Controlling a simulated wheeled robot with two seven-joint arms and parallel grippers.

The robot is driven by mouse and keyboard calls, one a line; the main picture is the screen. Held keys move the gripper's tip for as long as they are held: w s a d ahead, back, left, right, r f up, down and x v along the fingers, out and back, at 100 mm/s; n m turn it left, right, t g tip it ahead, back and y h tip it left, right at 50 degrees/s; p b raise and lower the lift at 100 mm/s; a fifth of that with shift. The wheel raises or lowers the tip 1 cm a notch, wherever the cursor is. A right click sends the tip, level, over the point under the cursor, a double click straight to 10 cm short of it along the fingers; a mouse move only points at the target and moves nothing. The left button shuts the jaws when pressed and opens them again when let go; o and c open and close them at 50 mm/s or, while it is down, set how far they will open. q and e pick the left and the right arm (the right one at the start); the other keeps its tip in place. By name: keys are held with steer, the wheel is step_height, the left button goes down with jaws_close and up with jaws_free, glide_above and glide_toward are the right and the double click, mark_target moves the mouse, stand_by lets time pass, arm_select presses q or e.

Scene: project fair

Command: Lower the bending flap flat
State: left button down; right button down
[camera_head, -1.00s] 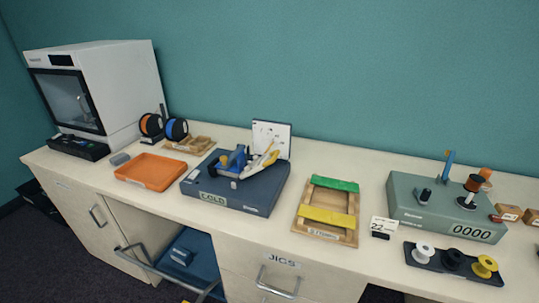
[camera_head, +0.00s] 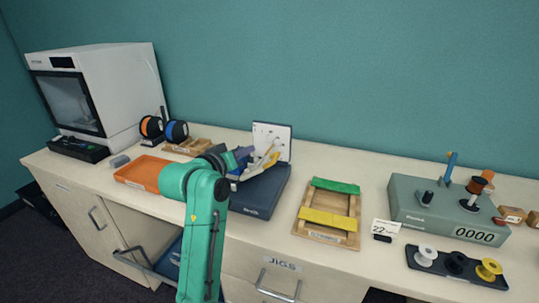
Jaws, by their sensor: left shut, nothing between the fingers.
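The blue bending unit (camera_head: 262,196) sits on the bench left of centre. A white spotted panel (camera_head: 282,137) stands upright at its back edge; it looks like the flap, though I cannot be sure. A yellow-and-white tool-like part (camera_head: 268,161) lies tilted over the unit's top in front of the panel. My left gripper (camera_head: 236,162) is shut and empty over the unit's left part, in front of the panel and apart from it. My right gripper is not in view.
An orange tray (camera_head: 138,173) lies left of my arm. A wooden frame with green and yellow bars (camera_head: 328,220) lies to the right. A grey-green counter box (camera_head: 420,208) and a dark spool tray (camera_head: 440,262) stand farther right. A white printer (camera_head: 125,90) stands at left.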

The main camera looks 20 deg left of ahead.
mark_target(270, 155)
arm_select(q)
steer(key=p+x, duration=0.3)
steer(key=x, duration=0.6)
steer(key=shift+w, duration=0.2)
steer(key=f, duration=0.1)
steer(key=d+f, duration=0.1)
steer(key=f+p, duration=0.1)
steer(key=shift+w+d+f, duration=0.1)
steer(key=shift+d+f, duration=0.05)
steer(key=shift+d, duration=0.25)
steer(key=shift+d+f, duration=0.1)
steer(key=shift+f, duration=0.15)
steer(key=shift+f, duration=0.1)
steer(key=shift+f, duration=0.1)
